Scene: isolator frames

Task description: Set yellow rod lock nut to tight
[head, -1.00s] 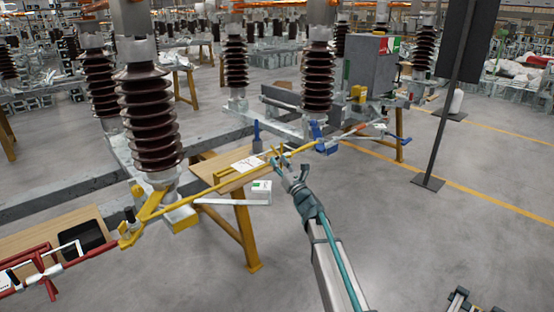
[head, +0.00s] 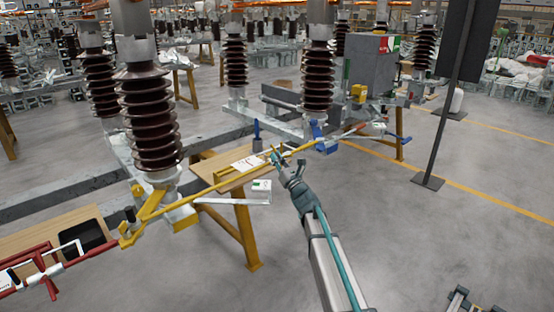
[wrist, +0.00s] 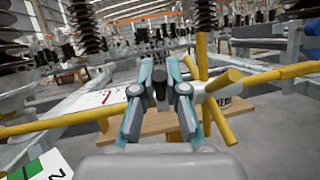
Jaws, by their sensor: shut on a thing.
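The yellow rod (head: 225,183) runs across the head view and also crosses the wrist view (wrist: 268,75). Its lock nut (wrist: 222,80) has several yellow spokes around a pale hub, just right of my fingers in the wrist view. In the head view the nut is small and largely hidden by my gripper (head: 277,157). My gripper, with teal fingers (wrist: 160,72), is at the nut and closed around a short dark stub between the fingertips. The stub looks like one spoke seen end-on, though its join to the hub is hidden.
A wooden table (head: 238,178) with a paper lies behind and below the rod. A blue rod part (head: 322,140) sits to the right, a red rod assembly (head: 45,268) at lower left. A ribbed insulator (head: 150,120) stands at left.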

